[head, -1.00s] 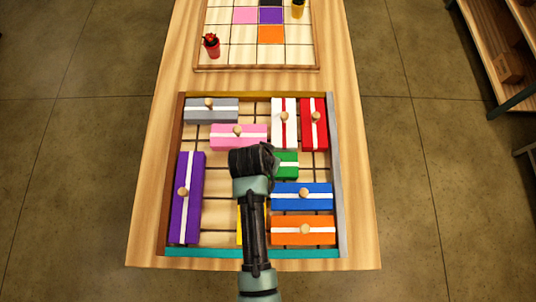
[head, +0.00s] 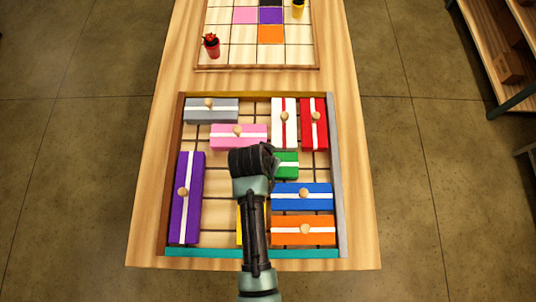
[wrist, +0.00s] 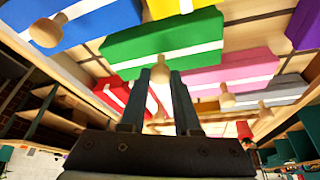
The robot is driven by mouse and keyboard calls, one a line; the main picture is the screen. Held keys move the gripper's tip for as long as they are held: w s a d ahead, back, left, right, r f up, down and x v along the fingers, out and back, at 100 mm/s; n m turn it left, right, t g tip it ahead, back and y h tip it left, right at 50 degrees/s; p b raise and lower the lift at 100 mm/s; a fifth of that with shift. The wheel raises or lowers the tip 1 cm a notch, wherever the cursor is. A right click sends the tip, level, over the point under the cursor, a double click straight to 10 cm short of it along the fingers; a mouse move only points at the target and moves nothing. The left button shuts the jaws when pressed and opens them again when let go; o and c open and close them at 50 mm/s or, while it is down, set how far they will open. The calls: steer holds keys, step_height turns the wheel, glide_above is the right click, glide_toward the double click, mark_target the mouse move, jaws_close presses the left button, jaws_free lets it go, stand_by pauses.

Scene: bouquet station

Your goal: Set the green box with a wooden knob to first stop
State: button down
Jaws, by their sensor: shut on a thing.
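The green box (head: 288,164) with a white stripe lies in the sliding-block tray (head: 250,253), in the row above the blue box. My gripper (head: 256,162) is over its left part and hides that part in the head view. In the wrist view the green box (wrist: 135,48) shows large, with its wooden knob (wrist: 160,75) between the fingertips of my gripper (wrist: 162,80). The fingers are shut on this knob.
Pink box (head: 236,137) and white box (head: 284,120) lie above green; red box (head: 314,125) is upper right. Blue box (head: 318,198) and orange box (head: 320,234) lie below. Purple box (head: 188,215) is far left. My arm mostly hides yellow box (head: 239,228). Bare cells flank green.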

steer(key=shift+d, duration=0.1)
steer(key=d+p, duration=0.1)
steer(key=d, duration=0.8)
steer(key=shift+d, duration=0.1)
steer(key=c, duration=0.6)
jaws_free()
steer(key=shift+d, duration=0.1)
steer(key=shift+c, duration=0.2)
steer(key=shift+a+r, duration=0.15)
steer(key=shift+a, duration=0.05)
steer(key=b+v, duration=0.1)
steer(key=v, duration=1.1)
steer(key=shift+s+r, duration=0.15)
steer(key=shift+r, duration=0.15)
